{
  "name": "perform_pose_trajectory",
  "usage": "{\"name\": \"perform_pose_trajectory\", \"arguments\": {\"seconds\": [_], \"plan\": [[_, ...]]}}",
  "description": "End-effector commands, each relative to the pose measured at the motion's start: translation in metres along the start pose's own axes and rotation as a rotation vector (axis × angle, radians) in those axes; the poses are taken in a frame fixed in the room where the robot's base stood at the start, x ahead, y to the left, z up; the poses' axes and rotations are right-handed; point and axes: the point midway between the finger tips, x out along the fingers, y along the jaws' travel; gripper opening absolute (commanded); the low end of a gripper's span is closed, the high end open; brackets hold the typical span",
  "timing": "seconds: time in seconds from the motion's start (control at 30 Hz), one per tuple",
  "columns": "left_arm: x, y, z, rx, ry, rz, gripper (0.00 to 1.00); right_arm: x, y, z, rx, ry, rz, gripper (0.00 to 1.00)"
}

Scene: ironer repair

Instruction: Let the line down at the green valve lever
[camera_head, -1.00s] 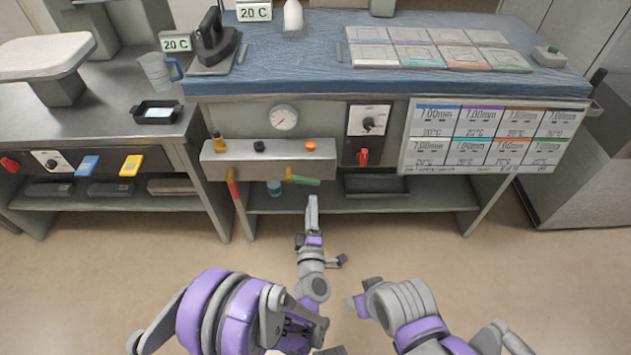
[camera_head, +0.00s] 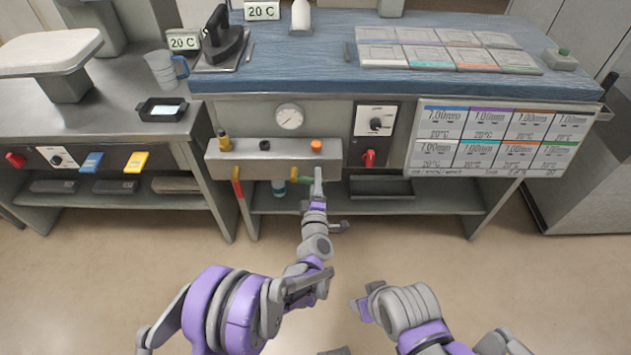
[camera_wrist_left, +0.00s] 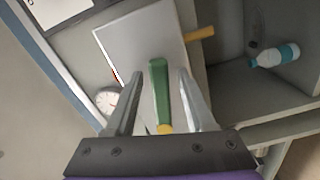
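The green valve lever (camera_head: 303,180) sticks out under the front of the grey valve box (camera_head: 260,160), with a yellow part at its left end. In the left wrist view the green lever (camera_wrist_left: 159,85) lies between the two fingers of my left gripper (camera_wrist_left: 160,95), with a yellow piece (camera_wrist_left: 165,128) near the palm. The fingers are apart, with a gap on each side of the lever. In the head view my left gripper (camera_head: 318,182) is at the lever's right end and hides part of it. My right arm is folded low; its fingers do not show.
A red lever (camera_head: 241,200) with a yellow top hangs left of the green one. A pressure gauge (camera_head: 289,117) sits above the box, and a red switch (camera_head: 369,158) is to its right. A bottle (camera_wrist_left: 275,56) stands on the shelf behind. The floor in front is clear.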

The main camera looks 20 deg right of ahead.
Motion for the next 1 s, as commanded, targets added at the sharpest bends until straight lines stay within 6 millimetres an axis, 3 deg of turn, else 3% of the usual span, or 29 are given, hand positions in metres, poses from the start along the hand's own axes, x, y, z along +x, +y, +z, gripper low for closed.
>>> {"name": "perform_pose_trajectory", "arguments": {"seconds": [0.03,0.3,1.0], "plan": [[-0.0001,0.0,-0.0001,0.0,0.0,0.0,0.44,0.0,0.0,0.0,0.0,0.0,0.0,0.55],[-0.0003,0.0,-0.0001,0.0,0.0,0.0,0.0,0.0,0.0,0.0,0.0,0.0,0.0,0.55],[-0.0004,-0.0001,-0.0001,0.0,0.0,0.0,0.0,0.0,0.0,0.0,0.0,0.0,0.0,0.55]]}}
